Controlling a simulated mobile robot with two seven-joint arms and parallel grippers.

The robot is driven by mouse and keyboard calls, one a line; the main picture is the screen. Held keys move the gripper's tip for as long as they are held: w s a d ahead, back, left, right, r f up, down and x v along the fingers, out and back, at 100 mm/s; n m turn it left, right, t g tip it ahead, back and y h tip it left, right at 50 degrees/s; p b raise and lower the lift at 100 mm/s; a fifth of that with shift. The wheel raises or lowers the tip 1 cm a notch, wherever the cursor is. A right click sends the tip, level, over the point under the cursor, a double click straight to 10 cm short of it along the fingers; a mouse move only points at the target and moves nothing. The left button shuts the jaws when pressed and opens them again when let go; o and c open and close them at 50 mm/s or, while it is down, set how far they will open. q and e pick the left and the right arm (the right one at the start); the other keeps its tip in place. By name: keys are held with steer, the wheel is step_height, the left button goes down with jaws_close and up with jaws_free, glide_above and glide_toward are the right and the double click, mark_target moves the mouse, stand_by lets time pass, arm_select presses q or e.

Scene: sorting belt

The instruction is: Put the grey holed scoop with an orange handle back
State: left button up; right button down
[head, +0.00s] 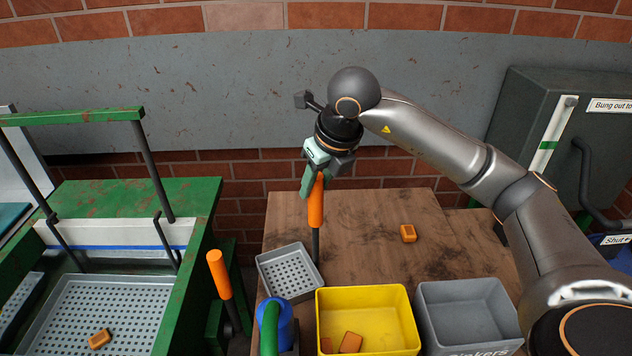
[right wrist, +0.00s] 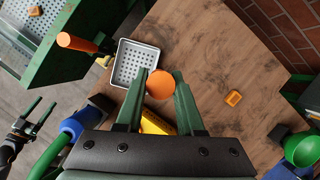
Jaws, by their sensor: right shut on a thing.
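The grey holed scoop (head: 288,272) hangs from its upright orange handle (head: 315,205), with a dark shaft between. My right gripper (head: 312,180) is shut on the upper part of that handle. In the right wrist view the handle's round end (right wrist: 160,85) sits between the fingers, and the square holed pan (right wrist: 135,64) is beyond them. The pan is at the wooden table's left side, beside the yellow bin; I cannot tell whether it touches the table. My left gripper (right wrist: 46,102) shows only in the right wrist view, at the lower left, fingers apart and empty.
A yellow bin (head: 367,305) holding orange blocks and a grey bin (head: 468,310) stand in front. An orange block (head: 408,233) lies on the wooden table (head: 370,215). At left are an orange-handled lever (head: 218,272) and a green-framed machine (head: 190,200). A dark cabinet (head: 545,120) stands right.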

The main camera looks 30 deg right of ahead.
steer(key=shift+c, duration=2.2)
jaws_free()
steer(key=v, duration=1.2)
steer(key=shift+s+r+p, duration=0.15)
steer(key=shift+r+p, duration=0.1)
steer(key=shift+p, duration=0.05)
